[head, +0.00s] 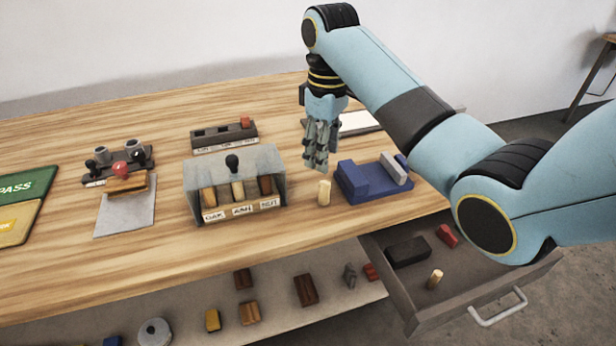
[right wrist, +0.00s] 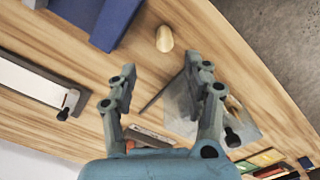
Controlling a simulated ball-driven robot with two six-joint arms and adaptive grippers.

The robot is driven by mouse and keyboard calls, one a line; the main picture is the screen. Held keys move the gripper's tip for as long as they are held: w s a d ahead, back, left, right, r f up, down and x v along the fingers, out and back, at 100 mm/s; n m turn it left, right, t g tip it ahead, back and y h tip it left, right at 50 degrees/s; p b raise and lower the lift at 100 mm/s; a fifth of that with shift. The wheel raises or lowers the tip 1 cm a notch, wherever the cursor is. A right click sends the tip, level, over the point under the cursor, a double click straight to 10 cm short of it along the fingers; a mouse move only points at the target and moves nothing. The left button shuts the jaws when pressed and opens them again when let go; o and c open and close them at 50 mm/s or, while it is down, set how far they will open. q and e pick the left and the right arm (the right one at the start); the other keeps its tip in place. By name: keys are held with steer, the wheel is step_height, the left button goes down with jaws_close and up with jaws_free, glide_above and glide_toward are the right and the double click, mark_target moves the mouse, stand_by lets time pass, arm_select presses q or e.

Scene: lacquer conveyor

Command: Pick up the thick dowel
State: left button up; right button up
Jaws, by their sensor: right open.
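A short, pale wooden dowel (head: 324,192) stands upright on the table between the labelled rack and the blue block. It also shows in the right wrist view (right wrist: 165,38), beyond the fingertips. A second pale dowel (head: 435,279) stands in the open drawer and looks slimmer, though I cannot be sure which is the thick one. My right gripper (head: 317,160) is open and points down, above and slightly behind the table dowel, apart from it. In the right wrist view its fingers (right wrist: 163,88) are spread with nothing between them. My left gripper is not in view.
A clear-covered rack (head: 234,178) with wooden pieces and labels stands left of the dowel. A stepped blue block (head: 375,184) stands close on its right. The open drawer (head: 400,297) juts out at front right. The table front is clear.

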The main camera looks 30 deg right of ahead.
mark_target(325, 184)
steer(key=shift+s+f, duration=0.2)
steer(key=shift+f, duration=0.2)
steer(key=f, duration=0.3)
steer(key=shift+s+f, duration=0.25)
steer(key=shift+f, duration=0.05)
steer(key=shift+w+f, duration=0.15)
steer(key=shift+f, duration=0.2)
steer(key=f, duration=0.4)
steer(key=shift+s+a+f, duration=0.15)
steer(key=shift+s+f, duration=0.1)
steer(key=shift+f, duration=0.3)
steer(key=shift+c, duration=0.3)
steer(key=c, duration=0.9)
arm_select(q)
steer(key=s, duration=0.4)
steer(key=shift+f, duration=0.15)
arm_select(e)
steer(key=shift+o, duration=0.2)
